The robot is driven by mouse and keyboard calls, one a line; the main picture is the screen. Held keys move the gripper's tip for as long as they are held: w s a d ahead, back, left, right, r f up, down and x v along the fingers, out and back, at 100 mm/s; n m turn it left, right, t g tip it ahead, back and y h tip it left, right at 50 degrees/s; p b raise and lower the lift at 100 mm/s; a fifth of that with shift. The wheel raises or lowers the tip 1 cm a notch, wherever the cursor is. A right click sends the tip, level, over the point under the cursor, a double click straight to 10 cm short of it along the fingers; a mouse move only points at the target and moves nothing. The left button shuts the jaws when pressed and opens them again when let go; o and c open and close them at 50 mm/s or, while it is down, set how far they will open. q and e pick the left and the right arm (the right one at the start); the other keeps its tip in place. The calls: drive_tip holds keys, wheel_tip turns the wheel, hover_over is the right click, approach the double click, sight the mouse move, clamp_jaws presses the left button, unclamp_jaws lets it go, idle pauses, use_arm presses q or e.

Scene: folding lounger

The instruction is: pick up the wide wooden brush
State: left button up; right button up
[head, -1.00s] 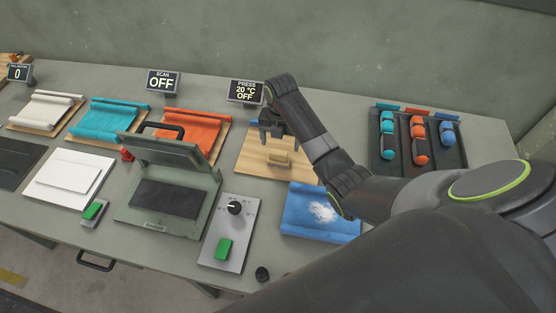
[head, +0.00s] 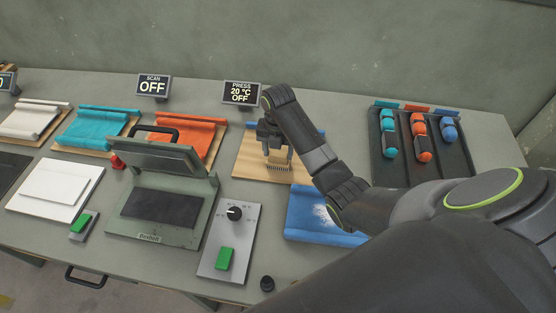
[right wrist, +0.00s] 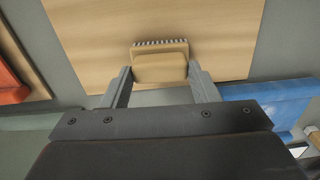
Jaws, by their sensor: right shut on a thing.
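The wide wooden brush (head: 278,158) is over the light wooden board (head: 250,166) in the head view, its bristles toward the board. In the right wrist view the brush (right wrist: 160,64) sits between the two fingers, with a pale bristle row along its far edge. My right gripper (head: 271,146) is shut on the brush from above; it also shows in the right wrist view (right wrist: 160,82). I cannot tell whether the bristles touch the board. My left gripper is out of view.
A blue cloth-like piece with a white patch (head: 318,212) lies just in front of the board. A press (head: 160,195) with a raised lid and a control box (head: 228,240) stand to the left. A dark tray with colored rollers (head: 420,145) is at the right.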

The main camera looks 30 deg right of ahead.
sight(278, 153)
drive_tip(key=shift+c, duration=0.9)
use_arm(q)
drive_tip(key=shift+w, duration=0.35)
use_arm(e)
drive_tip(key=shift+r, duration=0.1)
